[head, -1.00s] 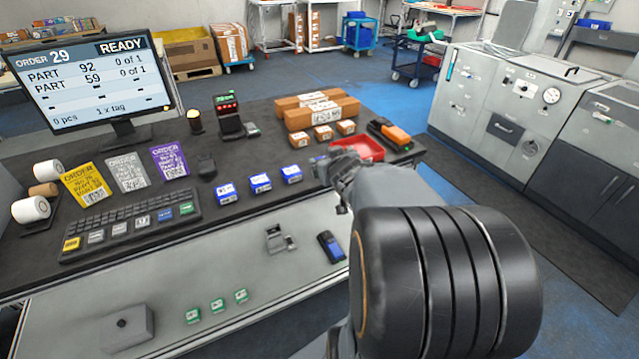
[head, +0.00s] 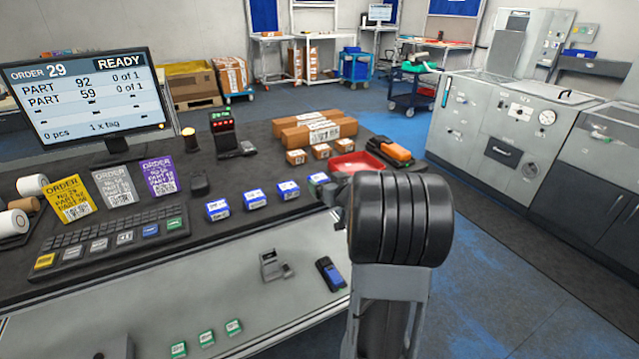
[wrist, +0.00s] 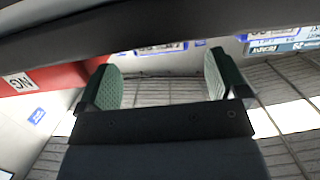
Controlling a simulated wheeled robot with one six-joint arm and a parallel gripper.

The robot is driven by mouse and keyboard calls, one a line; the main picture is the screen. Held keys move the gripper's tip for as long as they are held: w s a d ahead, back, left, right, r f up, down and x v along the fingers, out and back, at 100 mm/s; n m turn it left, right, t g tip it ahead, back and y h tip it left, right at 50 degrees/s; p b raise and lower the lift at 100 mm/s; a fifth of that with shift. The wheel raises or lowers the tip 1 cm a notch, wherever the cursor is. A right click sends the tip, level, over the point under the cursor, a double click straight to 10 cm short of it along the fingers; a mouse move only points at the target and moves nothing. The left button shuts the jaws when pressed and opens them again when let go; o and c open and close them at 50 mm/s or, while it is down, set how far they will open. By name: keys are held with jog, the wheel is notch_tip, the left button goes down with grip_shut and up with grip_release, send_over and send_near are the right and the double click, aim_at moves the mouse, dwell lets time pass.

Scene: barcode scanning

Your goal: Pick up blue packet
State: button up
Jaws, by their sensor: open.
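Three blue packets with white labels stand in a row on the dark bench mat in the head view: a left one (head: 217,209), a middle one (head: 255,199) and a right one (head: 288,189). My gripper (wrist: 162,88) is open in the wrist view, its two green-padded fingers apart with nothing between them. White labels with dark print (wrist: 160,48) show beyond the fingers; I cannot tell which packets they belong to. In the head view my arm's end is just right of the row, and the fingers are mostly hidden behind my arm.
A red tray (head: 352,162) lies behind my arm, beside an orange-and-black device (head: 390,150). Brown boxes (head: 320,131) stand at the back. A keyboard (head: 110,238) and order cards lie left. Green packets (head: 206,338) and a dark blue handheld device (head: 330,274) lie on the grey front surface.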

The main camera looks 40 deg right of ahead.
aim_at(319, 177)
jog(key=shift+f+b+x, duration=0.2)
jog(key=shift+b+x, duration=0.15)
jog(key=shift+x, duration=2.4)
jog(key=shift+a, duration=0.2)
jog(key=c, duration=1.1)
jog(key=shift+r, duration=0.2)
jog(key=shift+c, duration=0.2)
